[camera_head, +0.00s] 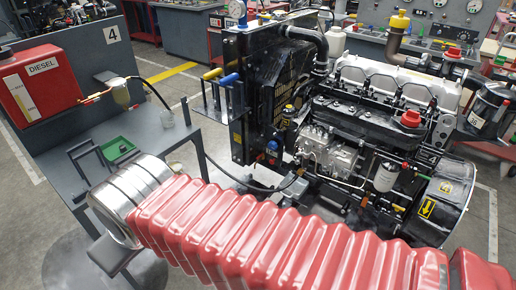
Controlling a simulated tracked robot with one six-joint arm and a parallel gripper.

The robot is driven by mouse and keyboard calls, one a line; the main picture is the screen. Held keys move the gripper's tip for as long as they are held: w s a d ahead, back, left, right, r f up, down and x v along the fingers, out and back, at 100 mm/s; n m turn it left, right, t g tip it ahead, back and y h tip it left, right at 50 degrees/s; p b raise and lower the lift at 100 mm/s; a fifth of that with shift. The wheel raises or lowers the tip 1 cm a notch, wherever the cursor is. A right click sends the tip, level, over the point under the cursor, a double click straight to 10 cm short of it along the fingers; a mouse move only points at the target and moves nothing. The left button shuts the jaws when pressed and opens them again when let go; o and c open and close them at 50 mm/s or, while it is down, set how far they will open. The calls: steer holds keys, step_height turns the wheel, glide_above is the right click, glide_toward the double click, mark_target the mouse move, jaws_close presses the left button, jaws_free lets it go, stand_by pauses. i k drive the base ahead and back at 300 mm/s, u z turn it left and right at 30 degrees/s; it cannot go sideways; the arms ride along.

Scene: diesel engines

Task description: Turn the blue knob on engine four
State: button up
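Engine four (385,110) stands at centre right, beside a grey panel with a "4" sign (112,34). A small round blue knob (272,146) sits low on the engine's front, by the bottom of the black radiator. A blue-handled lever (229,79) stands beside a yellow-handled one on a bracket left of the radiator. My gripper (95,218) is at the lower left, beyond the silver cuff of my red bellows-covered arm. It is over or beside the grey bench, apart from the engine. Its fingers are partly hidden, so its opening is unclear.
A red diesel tank (40,84) hangs on the panel, with a small fuel filter and hose to its right. A green tray (118,149) lies on the grey bench (165,135). A black hose runs low between bench and engine. Other workbenches stand behind.

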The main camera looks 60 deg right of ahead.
mark_target(273, 146)
steer(key=i, duration=0.85)
steer(key=z, duration=0.05)
